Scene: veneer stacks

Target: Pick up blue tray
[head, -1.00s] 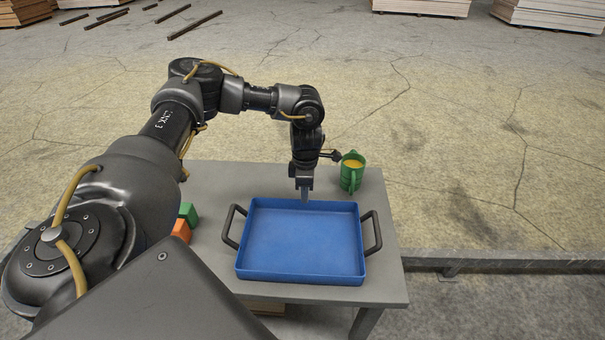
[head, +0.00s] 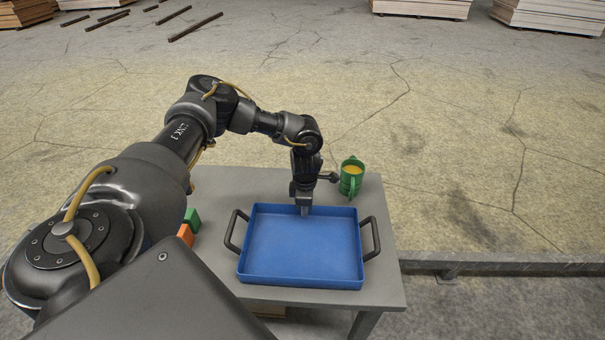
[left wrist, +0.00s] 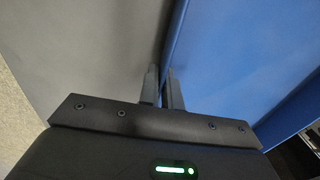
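The blue tray (head: 300,276) lies flat on the grey table, with a dark handle on its left and right sides. My left gripper (head: 305,211) points down at the tray's far wall, near the middle. In the left wrist view, its two fingers (left wrist: 163,88) stand close together, one on the grey table side and one on the blue tray (left wrist: 235,60) side. The thin wall fills the narrow gap, so the gripper looks shut on it. The fingertips are partly hidden in the head view. My right gripper is not in view.
A green mug (head: 351,184) with yellow contents stands behind the tray's far right corner. A green block (head: 192,218) and an orange block (head: 185,235) sit left of the tray, partly behind my arm. The grey table (head: 385,288) has a little free room around the tray.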

